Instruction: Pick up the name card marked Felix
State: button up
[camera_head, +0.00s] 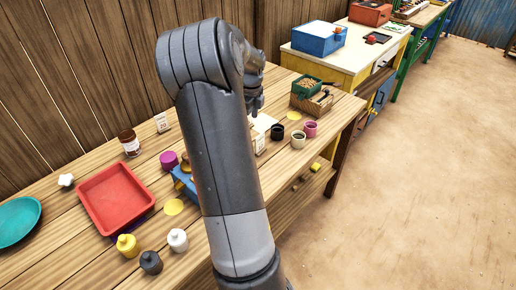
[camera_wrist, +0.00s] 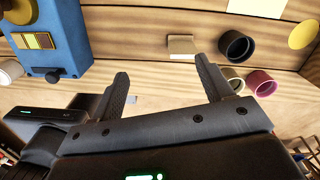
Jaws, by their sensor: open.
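A small pale upright card (camera_head: 260,144) stands on the wooden table just right of my arm in the head view; its marking is too small to read. A pale card-like piece (camera_wrist: 181,46) shows beyond my fingers in the wrist view, with no name legible. Another white card (camera_head: 161,122) stands near the back wall, its marking also unclear. My gripper (camera_wrist: 165,88) is open and empty, its two fingers apart and short of the pale piece. In the head view my arm hides much of the gripper and part of the table.
Dark (camera_wrist: 236,46), white (camera_wrist: 231,79) and purple (camera_wrist: 262,82) cups stand right of the pale piece. A blue device (camera_wrist: 45,38) is at left. A red tray (camera_head: 116,198), a brown jar (camera_head: 129,143) and several small bottles occupy the table's left. A green box (camera_head: 306,87) stands farther back.

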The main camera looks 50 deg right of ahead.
aim_at(260, 150)
jog(key=d+f+m, duration=0.2)
jog(key=d, duration=0.1)
jog(key=s+d+f, duration=0.1)
jog(key=shift+d+m+g, duration=0.2)
jog(key=shift+m+g, duration=0.1)
jog(key=shift+m, duration=0.1)
jog(key=shift+d+f, duration=0.1)
jog(key=shift+f, duration=0.25)
jog(key=f, duration=1)
jog(key=shift+a+f, duration=0.1)
jog(key=shift+a, duration=0.1)
jog(key=c, duration=1.1)
